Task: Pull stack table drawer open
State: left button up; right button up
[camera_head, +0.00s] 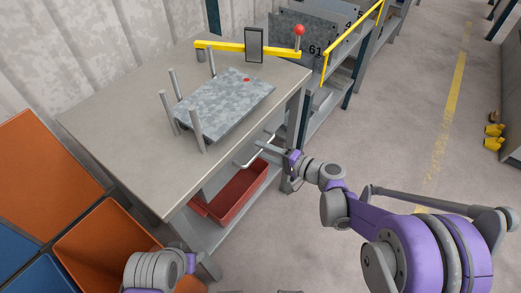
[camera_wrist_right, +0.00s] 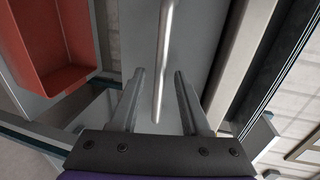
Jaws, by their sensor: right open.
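The stack table (camera_head: 110,125) has a beige top, and a pale bar handle (camera_head: 246,163) sits below its right edge. The drawer front itself is mostly hidden under the tabletop in the head view. My right gripper (camera_head: 259,146) is at the handle, its fingers pointing at the table. In the right wrist view my right gripper (camera_wrist_right: 158,73) is open, and the handle (camera_wrist_right: 164,50) runs lengthwise between the two fingers, apparently without being clamped. A grey panel (camera_wrist_right: 195,40) lies behind the handle. Part of my left arm shows at the bottom left; its gripper is out of view.
A red bin (camera_head: 243,190) stands on the shelf under the table. On top are a grey metal sheet (camera_head: 225,105), upright posts and a yellow bar (camera_head: 225,46). Orange bins (camera_head: 85,240) stand at lower left. The floor at right is open.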

jog(key=shift+x, duration=0.85)
grip_shut()
dwell(0.8)
